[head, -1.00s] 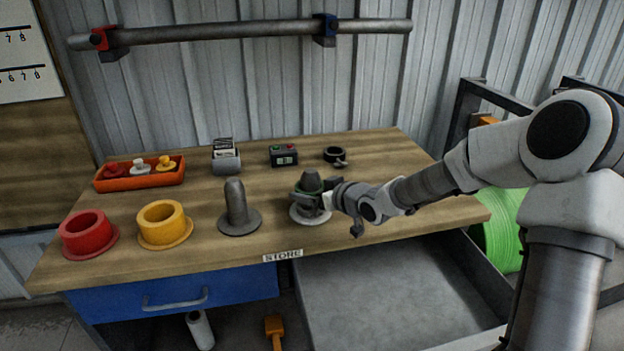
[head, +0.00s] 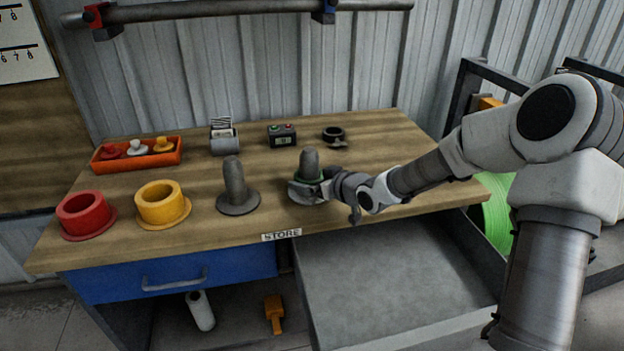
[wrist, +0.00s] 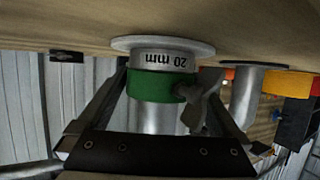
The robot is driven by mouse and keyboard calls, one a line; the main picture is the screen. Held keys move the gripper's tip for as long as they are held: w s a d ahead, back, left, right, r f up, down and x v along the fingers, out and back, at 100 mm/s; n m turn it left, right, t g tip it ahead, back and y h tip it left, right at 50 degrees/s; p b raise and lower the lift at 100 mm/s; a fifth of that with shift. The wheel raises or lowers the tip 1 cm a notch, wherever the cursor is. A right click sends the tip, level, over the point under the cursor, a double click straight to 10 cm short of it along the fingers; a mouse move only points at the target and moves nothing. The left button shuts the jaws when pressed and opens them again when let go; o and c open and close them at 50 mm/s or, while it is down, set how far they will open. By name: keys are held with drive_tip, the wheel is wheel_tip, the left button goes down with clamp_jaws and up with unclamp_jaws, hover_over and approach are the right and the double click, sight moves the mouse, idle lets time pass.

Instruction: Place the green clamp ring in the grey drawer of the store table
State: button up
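The green clamp ring (head: 309,179) sits around a grey upright post (head: 310,162) near the table's front edge. In the wrist view, which is upside down, the ring (wrist: 150,86) is below the post's "20 mm" label, with a wing screw on its right. My gripper (wrist: 167,88) has its fingers on either side of the ring. They look apart, with the wing screw towards the right finger; contact is unclear. In the head view my gripper (head: 312,188) reaches the post from the right. The grey drawer (head: 400,290) is pulled open and its visible floor is empty.
A second grey post (head: 236,185), a yellow ring (head: 162,204) and a red ring (head: 85,215) stand left on the store table (head: 200,235). An orange tray (head: 135,160), a small box (head: 282,135) and a black clamp ring (head: 333,135) are behind. The blue drawer (head: 175,275) is shut.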

drive_tip(key=p+v, duration=0.7)
drive_tip(key=v, duration=1)
drive_tip(key=shift+d, duration=0.25)
drive_tip(key=shift+r, duration=0.1)
